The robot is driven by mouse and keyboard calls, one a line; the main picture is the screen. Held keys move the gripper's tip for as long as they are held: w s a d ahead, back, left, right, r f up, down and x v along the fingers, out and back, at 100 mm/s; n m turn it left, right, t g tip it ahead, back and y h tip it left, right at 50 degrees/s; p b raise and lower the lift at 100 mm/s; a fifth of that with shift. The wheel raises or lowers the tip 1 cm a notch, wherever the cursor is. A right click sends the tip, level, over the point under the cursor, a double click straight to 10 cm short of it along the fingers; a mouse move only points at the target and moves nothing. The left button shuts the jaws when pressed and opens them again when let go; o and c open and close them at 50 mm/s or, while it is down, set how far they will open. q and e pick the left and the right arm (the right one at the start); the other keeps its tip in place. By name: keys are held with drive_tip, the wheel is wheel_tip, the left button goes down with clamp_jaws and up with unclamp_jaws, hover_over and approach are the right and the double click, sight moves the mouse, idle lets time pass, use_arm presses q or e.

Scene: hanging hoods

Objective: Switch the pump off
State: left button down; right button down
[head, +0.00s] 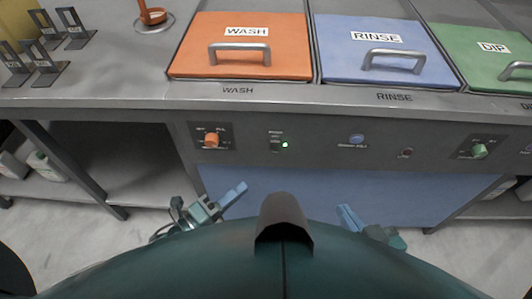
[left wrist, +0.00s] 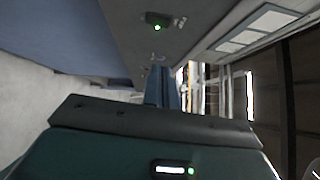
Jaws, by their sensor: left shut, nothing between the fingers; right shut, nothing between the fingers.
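A dark switch (head: 277,143) with a lit green light sits on the grey front panel, between the orange knob and the blue button. Its small label is too blurred to read surely. The lit switch also shows near the top of the left wrist view (left wrist: 157,22). My left gripper (head: 240,190) is shut and empty, below and to the left of the switch and apart from it. Its closed fingers (left wrist: 163,82) point toward the panel in the left wrist view. My right gripper (head: 344,212) is shut and empty, low in front of the blue lower panel.
The panel also carries an orange knob (head: 211,140), a blue button (head: 356,139), a small red button (head: 406,153) and a green knob (head: 479,151). Above are the WASH (head: 240,63), RINSE (head: 385,62) and DIP (head: 490,65) lids. The space before the panel is clear.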

sight(278, 145)
use_arm(q)
drive_tip(key=x, duration=0.4)
drive_tip(key=w+a+x, duration=0.1)
drive_tip(key=x, duration=0.2)
drive_tip(key=w+a+x, duration=0.1)
drive_tip(key=x, duration=0.3)
drive_tip(key=shift+w+d+r, duration=0.15)
drive_tip(key=shift+d+r, duration=0.05)
use_arm(e)
drive_tip(key=shift+w+a+f, duration=0.1)
drive_tip(key=shift+f, duration=0.05)
use_arm(q)
drive_tip(key=shift+w+r+p, duration=0.15)
drive_tip(key=shift+r+p, duration=0.15)
drive_tip(key=shift+p, duration=0.45)
drive_tip(key=shift+f, duration=0.2)
use_arm(e)
drive_tip(key=shift+w+a+f+g, duration=0.1)
drive_tip(key=shift+w+a+g, duration=0.05)
drive_tip(key=shift+a+g, duration=0.15)
drive_tip(key=shift+d, duration=0.1)
